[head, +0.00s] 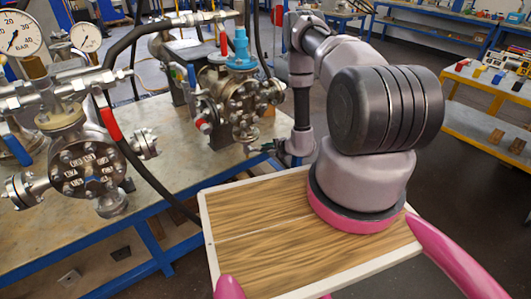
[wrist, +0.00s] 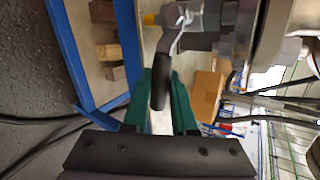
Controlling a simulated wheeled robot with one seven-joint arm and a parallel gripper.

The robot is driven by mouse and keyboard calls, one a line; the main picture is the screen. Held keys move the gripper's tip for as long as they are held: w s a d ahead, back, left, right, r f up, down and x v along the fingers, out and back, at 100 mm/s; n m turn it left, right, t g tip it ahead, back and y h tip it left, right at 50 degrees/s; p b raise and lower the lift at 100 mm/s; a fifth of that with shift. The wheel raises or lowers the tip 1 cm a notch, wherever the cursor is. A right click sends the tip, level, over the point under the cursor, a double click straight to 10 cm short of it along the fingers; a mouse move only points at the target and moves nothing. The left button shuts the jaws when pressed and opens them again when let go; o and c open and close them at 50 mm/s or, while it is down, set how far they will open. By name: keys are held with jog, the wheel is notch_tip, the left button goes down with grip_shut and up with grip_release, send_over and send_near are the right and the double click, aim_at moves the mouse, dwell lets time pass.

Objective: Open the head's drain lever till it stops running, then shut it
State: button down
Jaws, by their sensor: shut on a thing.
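The flanged vessel (head: 240,100) with a bolted head and a blue cap stands on the bench at centre. My gripper (head: 266,148) is low at this vessel's right side. In the wrist view my gripper's green fingers (wrist: 168,103) are shut on the dark grip of a metal drain lever (wrist: 161,88). The lever's arm rises from the grip to a metal valve body (wrist: 185,18) at the top. In the head view I cannot make out the lever between the fingers. Whether liquid is running from the drain does not show.
A second flanged vessel (head: 88,165) with gauges (head: 20,33) stands at the left of the bench (head: 165,170). Wooden blocks (wrist: 110,50) and a cardboard box (wrist: 206,95) show in the wrist view.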

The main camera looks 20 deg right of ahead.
jog(key=shift+r+n+h, duration=0.6)
jog(key=shift+r+h, duration=0.05)
jog(key=shift+h, duration=0.05)
jog(key=c, duration=0.7)
grip_release()
jog(key=v, duration=1.1)
jog(key=shift+f, duration=0.15)
jog(key=shift+s, duration=0.1)
